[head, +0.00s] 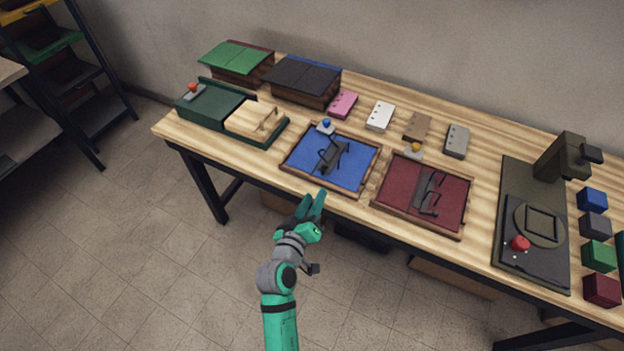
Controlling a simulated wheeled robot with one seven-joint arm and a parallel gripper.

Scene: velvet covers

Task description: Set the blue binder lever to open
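The blue binder (306,156) is an open-topped tray with a blue velvet bed and a brown wooden rim, lying near the table's front edge. The lever's exact setting is too small to tell. My gripper (312,200) is in front of the table edge, below the blue binder and apart from it. Its two green fingers are spread and nothing is between them.
A red binder (394,178) with a yellow-knobbed lever (416,149) lies to the right. A green tray with a red knob (194,88) stands left, and a dark press (510,220) right. Pink, white, brown and grey blocks line the back. The floor before the table is clear.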

